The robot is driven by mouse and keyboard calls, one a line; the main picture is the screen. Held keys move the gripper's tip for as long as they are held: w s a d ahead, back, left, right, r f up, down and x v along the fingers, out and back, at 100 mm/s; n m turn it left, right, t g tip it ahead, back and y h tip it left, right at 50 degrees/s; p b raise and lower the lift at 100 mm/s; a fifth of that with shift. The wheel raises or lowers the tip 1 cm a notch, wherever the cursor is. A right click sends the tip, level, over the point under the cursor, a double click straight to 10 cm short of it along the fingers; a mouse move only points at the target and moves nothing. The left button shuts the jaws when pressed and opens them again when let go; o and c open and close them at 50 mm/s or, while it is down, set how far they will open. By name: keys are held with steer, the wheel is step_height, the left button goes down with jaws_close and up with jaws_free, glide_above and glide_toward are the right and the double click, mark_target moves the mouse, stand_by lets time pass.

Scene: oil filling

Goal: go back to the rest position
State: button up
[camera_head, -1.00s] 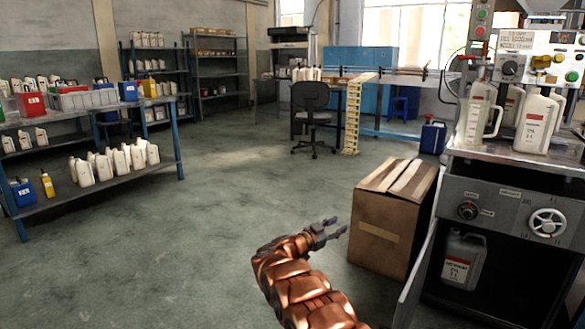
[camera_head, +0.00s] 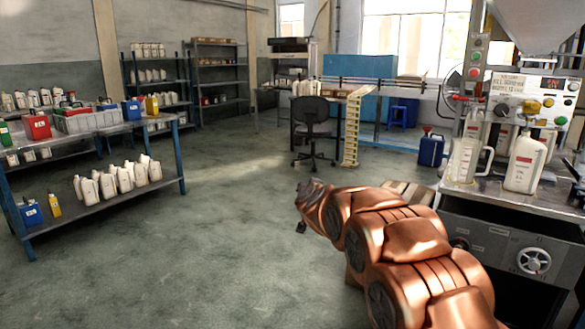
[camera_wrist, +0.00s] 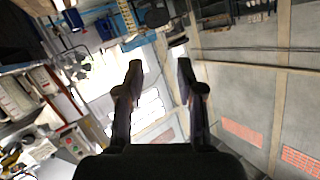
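In the wrist view my gripper (camera_wrist: 158,82) has its two dark fingers apart with nothing between them; behind them lie the window, wall and ceiling, so the wrist is turned steeply. In the head view the copper-coloured arm, mine, reaches up from the lower right to mid-picture. Its dark end shows only in part around the left tip of the arm, and the fingers cannot be made out there. The arm stands in front of the cardboard box (camera_head: 407,189), hiding most of it.
The filling machine (camera_head: 490,214) with white jugs (camera_head: 525,163) stands close on the right. A blue can (camera_head: 431,150) is behind the box. A shelf table (camera_head: 112,203) with bottles is on the left. An office chair (camera_head: 312,129) stands further back. The floor (camera_head: 215,235) between is clear.

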steer(key=s+r+n+g+y+p, duration=0.25)
steer(key=s+r+p, duration=0.25)
steer(key=s, duration=0.6)
steer(key=s+d+r+g+h+p, duration=0.1)
steer(key=s+d+g+p, duration=0.3)
steer(key=s, duration=1.3)
steer(key=s+d+r+g+h+p, duration=0.1)
steer(key=s+d+g+p, duration=0.4)
steer(key=s, duration=1.3)
steer(key=s+d+r+g+h+p, duration=0.1)
steer(key=s+d+r+g+p, duration=0.2)
steer(key=s+p, duration=0.5)
steer(key=s+d+g, duration=0.1)
steer(key=s+g, duration=0.1)
steer(key=s, duration=0.8)
steer(key=shift+s+d+r, duration=0.15)
steer(key=shift+r, duration=0.05)
steer(key=shift+n, duration=0.25)
